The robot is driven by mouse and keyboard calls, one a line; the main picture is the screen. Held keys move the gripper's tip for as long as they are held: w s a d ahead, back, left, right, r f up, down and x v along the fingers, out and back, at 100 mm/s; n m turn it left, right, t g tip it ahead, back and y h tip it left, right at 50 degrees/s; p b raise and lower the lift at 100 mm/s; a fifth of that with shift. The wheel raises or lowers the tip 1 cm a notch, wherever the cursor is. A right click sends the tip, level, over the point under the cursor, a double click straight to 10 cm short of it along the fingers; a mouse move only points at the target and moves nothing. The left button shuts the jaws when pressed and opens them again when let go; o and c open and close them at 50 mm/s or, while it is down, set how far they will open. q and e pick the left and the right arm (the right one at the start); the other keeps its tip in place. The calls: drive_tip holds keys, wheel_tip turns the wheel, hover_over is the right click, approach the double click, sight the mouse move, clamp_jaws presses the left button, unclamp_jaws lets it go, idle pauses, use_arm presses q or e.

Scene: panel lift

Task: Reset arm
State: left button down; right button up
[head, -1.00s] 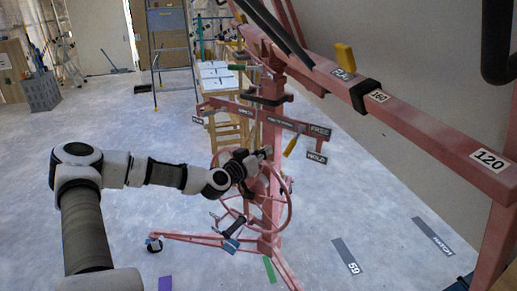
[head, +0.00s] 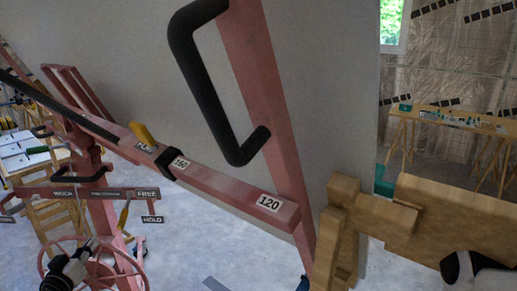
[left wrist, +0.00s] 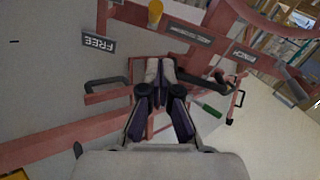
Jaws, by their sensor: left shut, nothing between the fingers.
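The pink panel lift fills the left and middle of the head view, with a long rail (head: 225,190) marked 160 and 120. Its winch wheel (head: 143,272) is at the lower left. My left gripper (head: 88,248) is in front of the wheel there, small and partly cut off by the frame. In the left wrist view my left gripper (left wrist: 160,70) is shut and empty, in front of the lift's pink bars. I cannot tell whether it touches them. The FREE sign (left wrist: 98,42) shows upside down there.
A black handle (head: 205,85) on a pink post stands close in front. Wooden beams (head: 455,215) block the lower right. A trestle table (head: 450,118) with small items stands at the back right. A large grey panel (head: 330,90) stands behind the rail.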

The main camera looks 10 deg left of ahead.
use_arm(q)
drive_tip(key=s+d+f+m+g+h, duration=0.3)
drive_tip(key=s+d+f+m+g, duration=0.25)
drive_tip(key=d+f, duration=0.55)
drive_tip(key=s+d+f+m+g+h, duration=0.2)
drive_tip(key=s+d+f+m+g, duration=0.3)
drive_tip(key=d+f, duration=0.6)
drive_tip(key=s+d+f+n+g+y, duration=0.1)
drive_tip(key=s+d+f+n+g, duration=0.1)
drive_tip(key=s, duration=0.7)
drive_tip(key=s+d+f+n+g+y, duration=0.1)
drive_tip(key=s+d+n+g, duration=0.2)
drive_tip(key=s, duration=0.7)
drive_tip(key=d+g, duration=0.2)
drive_tip(key=d, duration=0.1)
drive_tip(key=shift+f, duration=0.35)
drive_tip(key=shift+d+n+y, duration=0.1)
drive_tip(key=shift+n+y, duration=0.15)
drive_tip(key=shift+y, duration=0.05)
